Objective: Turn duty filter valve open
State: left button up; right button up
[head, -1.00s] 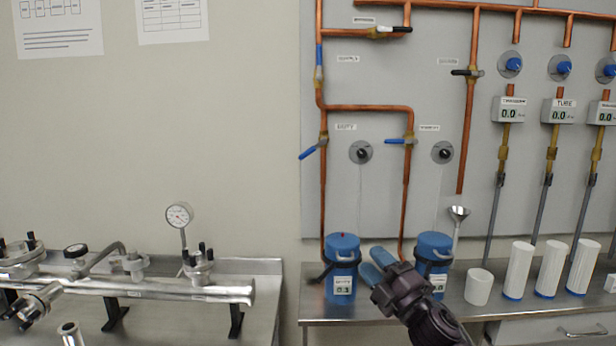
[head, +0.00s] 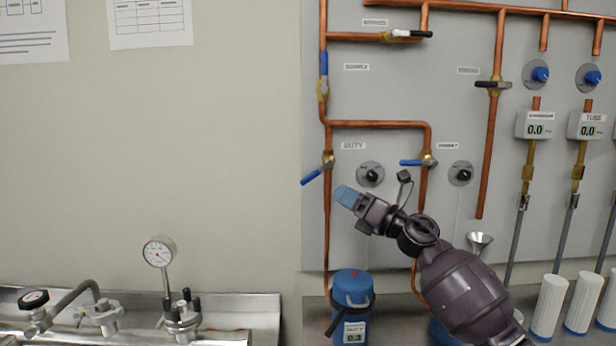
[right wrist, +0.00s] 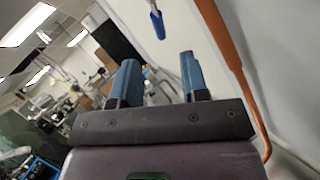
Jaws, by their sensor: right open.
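The duty filter valve (head: 327,160) sits on the left copper pipe beside the DUTY label. Its blue lever (head: 314,176) slants down to the left, across the pipe's line. My right gripper (head: 346,196) is just below and right of this valve, apart from it, with blue fingertips pointing up-left. In the right wrist view the two blue fingers (right wrist: 158,82) are spread with nothing between them. A blue lever tip (right wrist: 157,25) shows ahead of and above the gap. The blue duty filter housing (head: 353,292) stands below on the bench. My left gripper is not in view.
The standby valve's blue lever (head: 411,162) lies level to the right, above my right arm. A black round knob (head: 371,174) on the panel is close to the gripper. Copper pipe (right wrist: 228,45) runs along the gripper's right in the wrist view.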

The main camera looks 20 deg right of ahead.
aim_at(310, 178)
jog(key=x, duration=0.9)
jog(key=shift+w+a+r, duration=0.1)
jog(key=shift+w+a, duration=0.1)
jog(key=shift+a, duration=0.05)
grip_shut()
